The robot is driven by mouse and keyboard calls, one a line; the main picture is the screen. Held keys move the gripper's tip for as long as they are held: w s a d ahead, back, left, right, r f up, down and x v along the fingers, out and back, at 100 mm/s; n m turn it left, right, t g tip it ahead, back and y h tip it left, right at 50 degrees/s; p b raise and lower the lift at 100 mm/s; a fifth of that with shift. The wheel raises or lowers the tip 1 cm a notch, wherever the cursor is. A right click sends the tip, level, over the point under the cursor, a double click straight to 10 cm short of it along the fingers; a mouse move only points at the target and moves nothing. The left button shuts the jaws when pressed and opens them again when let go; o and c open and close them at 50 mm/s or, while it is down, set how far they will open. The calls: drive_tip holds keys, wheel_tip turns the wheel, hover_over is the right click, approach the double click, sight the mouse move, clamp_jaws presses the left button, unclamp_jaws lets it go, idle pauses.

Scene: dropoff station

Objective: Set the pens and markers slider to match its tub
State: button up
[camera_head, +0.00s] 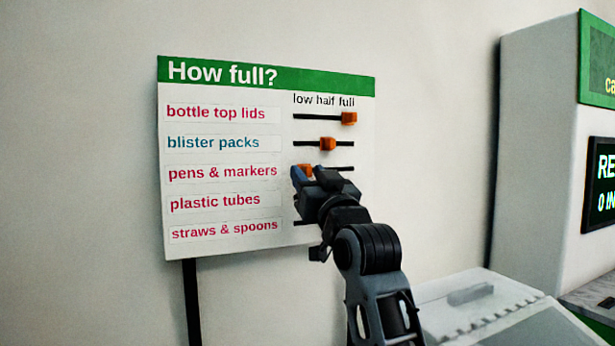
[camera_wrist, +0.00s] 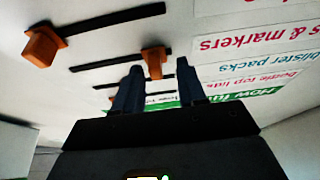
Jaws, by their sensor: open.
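The pens and markers slider is the third row on the white "How full?" board (camera_head: 222,150). Its orange knob (camera_head: 305,169) sits at the left, low end of its dark track, partly behind my gripper (camera_head: 308,171). In the wrist view, turned upside down, the same knob (camera_wrist: 154,62) appears between the tips of my open gripper (camera_wrist: 160,64). One finger is on each side of it, and I cannot tell whether they touch it. The tub for pens and markers is not in view.
The bottle top lids knob (camera_head: 349,118) is at full and the blister packs knob (camera_head: 328,143) near half. Another row's knob (camera_wrist: 40,45) is at its track's far end in the wrist view. A grey-white machine (camera_head: 540,150) stands right.

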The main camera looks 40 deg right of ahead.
drive_tip(key=b+v, duration=0.1)
drive_tip(key=v, duration=0.5)
drive_tip(key=shift+s+a+f, duration=0.15)
drive_tip(key=shift+s+a, duration=0.05)
drive_tip(key=shift+s, duration=0.15)
drive_tip(key=s+a+f+n+g+y, duration=0.1)
drive_tip(key=s+a+f, duration=0.3)
drive_tip(key=f, duration=0.5)
drive_tip(key=s+a+f+n+g+y, duration=0.1)
drive_tip(key=s+a+f+y, duration=0.1)
drive_tip(key=s+f, duration=0.65)
drive_tip(key=s+a+f+g+y, duration=0.1)
drive_tip(key=s+a+f, duration=0.25)
drive_tip(key=f, duration=0.75)
drive_tip(key=s+a+f+g+y, duration=0.1)
drive_tip(key=s+a+f+g, duration=0.1)
drive_tip(key=s, duration=1.1)
drive_tip(key=s+a+f+n+g+y, duration=0.1)
drive_tip(key=s+a+f, duration=0.2)
drive_tip(key=s, duration=1)
drive_tip(key=shift+a+f+g, duration=0.3)
drive_tip(key=shift+f+g, duration=0.1)
drive_tip(key=shift+f, duration=0.15)
